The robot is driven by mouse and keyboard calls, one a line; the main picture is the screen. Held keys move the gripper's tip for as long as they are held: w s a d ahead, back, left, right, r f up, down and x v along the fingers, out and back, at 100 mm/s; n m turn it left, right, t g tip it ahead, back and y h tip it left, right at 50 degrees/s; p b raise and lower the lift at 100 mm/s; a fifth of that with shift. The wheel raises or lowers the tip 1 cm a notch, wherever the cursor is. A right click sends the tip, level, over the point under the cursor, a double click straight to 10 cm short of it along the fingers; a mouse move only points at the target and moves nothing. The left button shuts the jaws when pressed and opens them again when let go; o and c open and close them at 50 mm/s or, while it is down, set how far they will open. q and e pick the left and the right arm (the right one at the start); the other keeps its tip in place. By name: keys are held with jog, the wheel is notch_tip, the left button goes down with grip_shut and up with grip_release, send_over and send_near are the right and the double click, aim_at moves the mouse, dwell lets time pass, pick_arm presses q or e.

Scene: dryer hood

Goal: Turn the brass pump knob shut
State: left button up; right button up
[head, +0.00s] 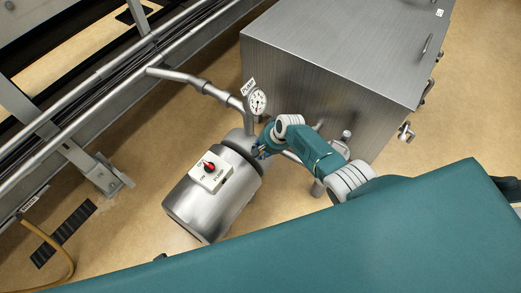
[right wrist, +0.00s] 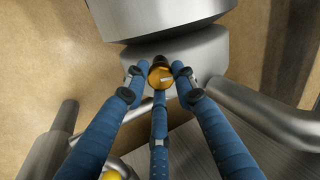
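The brass knob (right wrist: 161,77) shows in the right wrist view, close to the rounded grey metal body of the pump (right wrist: 165,48). My right gripper (right wrist: 158,80) has three blue fingers spread around it. A small gap shows between the left finger and the knob; the lower finger overlaps its near edge, and I cannot tell whether it touches. In the head view my right gripper (head: 259,151) is at the end of the steel pump motor (head: 206,207), and hides the knob there. My left gripper is not in view.
A pressure gauge (head: 257,102) and pipe (head: 203,86) rise just behind my gripper. A switch box (head: 211,173) sits on the motor. A large steel cabinet (head: 335,70) stands behind. A second yellow part (right wrist: 112,175) shows at the wrist view's lower edge.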

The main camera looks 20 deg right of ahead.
jog(key=o, duration=0.3)
jog(key=shift+s+f, duration=0.15)
jog(key=shift+s, duration=0.05)
jog(key=shift+w, duration=0.1)
jog(key=shift+r, duration=0.3)
jog(key=v, duration=1.1)
jog(key=shift+d+r, duration=0.2)
jog(key=shift+r, duration=0.05)
jog(key=shift+s, duration=0.2)
